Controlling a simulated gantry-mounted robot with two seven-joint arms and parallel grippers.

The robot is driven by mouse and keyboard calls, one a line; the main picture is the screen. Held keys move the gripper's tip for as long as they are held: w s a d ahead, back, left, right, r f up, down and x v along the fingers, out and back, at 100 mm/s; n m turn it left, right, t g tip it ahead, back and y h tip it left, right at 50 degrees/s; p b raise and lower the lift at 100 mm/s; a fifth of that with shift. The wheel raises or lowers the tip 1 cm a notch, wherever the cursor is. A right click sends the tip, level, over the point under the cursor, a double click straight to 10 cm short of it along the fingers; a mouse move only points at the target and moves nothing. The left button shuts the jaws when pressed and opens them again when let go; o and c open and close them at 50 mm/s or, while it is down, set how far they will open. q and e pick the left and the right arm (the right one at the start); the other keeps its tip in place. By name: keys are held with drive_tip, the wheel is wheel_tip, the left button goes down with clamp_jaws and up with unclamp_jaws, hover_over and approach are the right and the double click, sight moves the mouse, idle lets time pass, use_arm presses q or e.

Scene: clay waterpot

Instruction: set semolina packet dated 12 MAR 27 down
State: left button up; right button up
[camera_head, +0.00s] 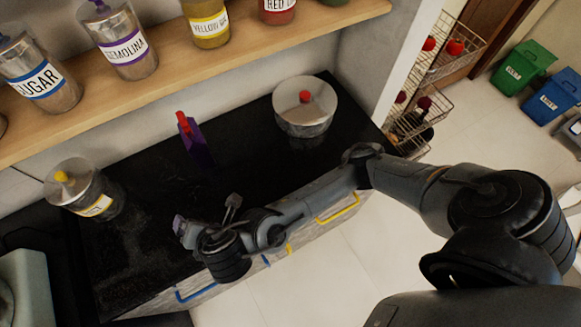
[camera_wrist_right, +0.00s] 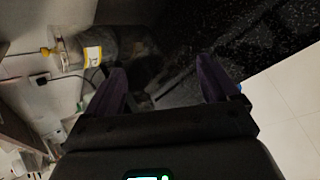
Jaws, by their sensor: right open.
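A purple packet (camera_head: 197,146) with a red clip on top stands upright on the black countertop (camera_head: 255,170), near its middle. No date is readable on it, so I cannot tell if it is the 12 MAR 27 semolina. My right gripper (camera_head: 205,214) is open over the front part of the counter, apart from the packet and nearer the front edge. In the right wrist view its two purple-tinted fingers (camera_wrist_right: 162,75) are spread, with nothing visible between them. The packet is not seen there. My left gripper is out of view.
A steel canister with a red knob (camera_head: 305,110) stands at the back right of the counter. A yellow-knobbed jar (camera_head: 85,190) stands at the left. A wooden shelf (camera_head: 180,75) above holds several labelled jars, including a semolina jar (camera_head: 122,45).

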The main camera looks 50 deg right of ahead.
drive_tip(key=s+d+f+m+g, duration=0.1)
drive_tip(key=s+d+f+m, duration=0.1)
drive_tip(key=s+d+m, duration=0.1)
drive_tip(key=s+d+f+m+g, duration=0.1)
drive_tip(key=s+d+m, duration=0.3)
drive_tip(key=m, duration=0.4)
drive_tip(key=s+d+f+m+g+y, duration=0.1)
drive_tip(key=s+d+f+m+g, duration=0.1)
drive_tip(key=s+d+f+m, duration=0.1)
drive_tip(key=shift+s+d+f+m, duration=0.1)
drive_tip(key=shift+s+d+m, duration=0.15)
drive_tip(key=shift+d+m, duration=0.55)
drive_tip(key=shift+s+d+f+m, duration=0.1)
drive_tip(key=shift+s+d+m, duration=0.1)
drive_tip(key=shift+d+m, duration=0.55)
drive_tip(key=s+d+f+m+g, duration=0.1)
drive_tip(key=s+d+f+m, duration=0.1)
drive_tip(key=s+d+m, duration=0.2)
drive_tip(key=shift+s+d+f+h, duration=0.2)
drive_tip(key=shift+s+d+h, duration=0.25)
drive_tip(key=shift+d, duration=0.6)
drive_tip(key=shift+r, duration=0.1)
wheel_tip(320, 180, up, 33)
drive_tip(key=p, duration=3.3)
drive_tip(key=shift+r, duration=0.15)
